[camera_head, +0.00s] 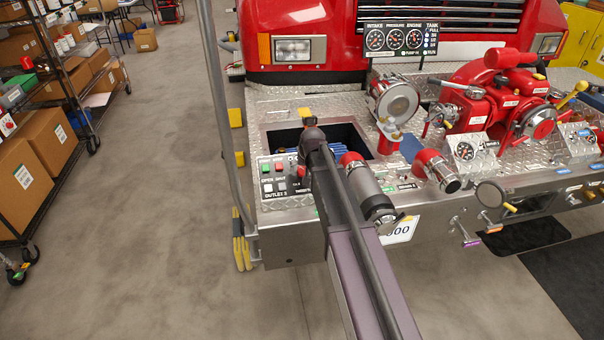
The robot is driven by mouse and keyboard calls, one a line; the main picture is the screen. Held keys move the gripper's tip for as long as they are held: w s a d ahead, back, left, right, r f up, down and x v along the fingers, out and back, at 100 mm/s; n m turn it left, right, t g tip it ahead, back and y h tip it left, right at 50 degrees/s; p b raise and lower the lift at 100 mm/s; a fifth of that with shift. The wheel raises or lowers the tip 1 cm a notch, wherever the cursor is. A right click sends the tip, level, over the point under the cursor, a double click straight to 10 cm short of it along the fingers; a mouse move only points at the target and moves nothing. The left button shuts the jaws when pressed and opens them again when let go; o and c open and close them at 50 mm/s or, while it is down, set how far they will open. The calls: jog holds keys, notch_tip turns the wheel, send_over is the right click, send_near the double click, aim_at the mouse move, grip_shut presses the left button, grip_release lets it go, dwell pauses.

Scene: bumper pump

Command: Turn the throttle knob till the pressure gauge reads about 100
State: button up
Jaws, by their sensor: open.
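The pressure gauge (394,40) is the middle of three round dials, between the intake and engine gauges, on the black panel in the truck's front. Its needle is too small to read. A control panel (284,180) with green, red and white buttons sits at the left of the bumper. A partly covered throttle label shows near its right edge, beside my arm. The throttle knob cannot be made out clearly; my arm covers that part of the panel. My arm reaches up from the bottom over the bumper. I cannot make out my gripper's fingers.
A dark recess (350,134) opens in the bumper deck behind the panel. Red-ended outlets (436,166) and a red pump nozzle (510,58) stand to the right. A grey upright pole (217,105) rises left of the bumper. Loaded shelves line the far left; the floor between is clear.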

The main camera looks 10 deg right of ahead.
jog(key=shift+f, duration=0.1)
jog(key=shift+c, duration=0.2)
jog(key=c, duration=1.1)
jog(key=shift+m, duration=0.3)
jog(key=shift+m, duration=0.8)
jog(key=o, duration=1.1)
jog(key=shift+o, duration=0.2)
